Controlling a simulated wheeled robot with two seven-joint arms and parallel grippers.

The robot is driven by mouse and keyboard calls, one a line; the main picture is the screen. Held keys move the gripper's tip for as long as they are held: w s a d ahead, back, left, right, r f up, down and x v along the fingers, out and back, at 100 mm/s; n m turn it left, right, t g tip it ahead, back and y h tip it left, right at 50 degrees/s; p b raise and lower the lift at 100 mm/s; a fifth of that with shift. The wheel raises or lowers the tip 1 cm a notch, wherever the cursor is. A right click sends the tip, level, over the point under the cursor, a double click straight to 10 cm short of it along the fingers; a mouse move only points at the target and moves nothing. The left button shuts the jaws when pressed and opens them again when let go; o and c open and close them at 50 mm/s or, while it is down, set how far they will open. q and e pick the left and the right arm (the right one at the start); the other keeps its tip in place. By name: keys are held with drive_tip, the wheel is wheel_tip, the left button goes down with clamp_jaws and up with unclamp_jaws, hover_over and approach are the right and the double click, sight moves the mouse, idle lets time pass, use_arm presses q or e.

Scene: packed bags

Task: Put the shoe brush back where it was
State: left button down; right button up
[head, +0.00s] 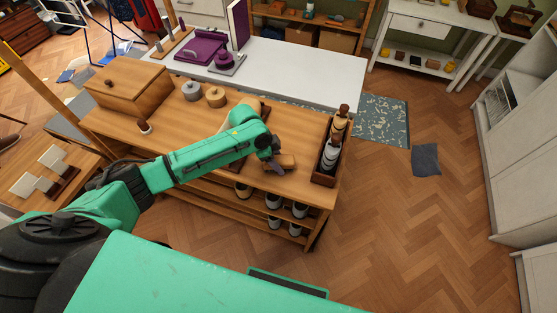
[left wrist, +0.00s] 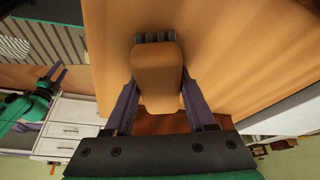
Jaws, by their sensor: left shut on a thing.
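The shoe brush (head: 287,161) has a tan wooden back, and its dark bristles show at the far end in the left wrist view (left wrist: 157,70). My left gripper (head: 271,163) is shut on it, with one finger along each side in the left wrist view (left wrist: 158,100). It is over the wooden bench (head: 215,140), near the front edge and left of a dark tray (head: 322,179). I cannot tell whether the brush touches the bench top. My right gripper (left wrist: 53,76) shows only small at the left wrist view's left edge, its jaws unclear.
The tray holds upright bottle-like items (head: 331,152). A wooden box (head: 130,88), a grey tin (head: 191,90), a tan tin (head: 215,97) and a small dark-handled item (head: 144,126) stand on the bench. Shoes (head: 273,200) sit on the shelf below. Floor to the right is mostly clear.

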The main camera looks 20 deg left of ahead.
use_arm(q)
drive_tip(key=shift+d, duration=0.1)
drive_tip(key=shift+s+f, duration=0.1)
drive_tip(key=shift+f, duration=0.2)
drive_tip(key=shift+c, duration=1.2)
unclamp_jaws()
drive_tip(key=shift+f, duration=0.1)
drive_tip(key=shift+s, duration=0.25)
drive_tip(key=v, duration=1.2)
drive_tip(key=shift+w+r+b, duration=0.3)
drive_tip(key=shift+r, duration=0.15)
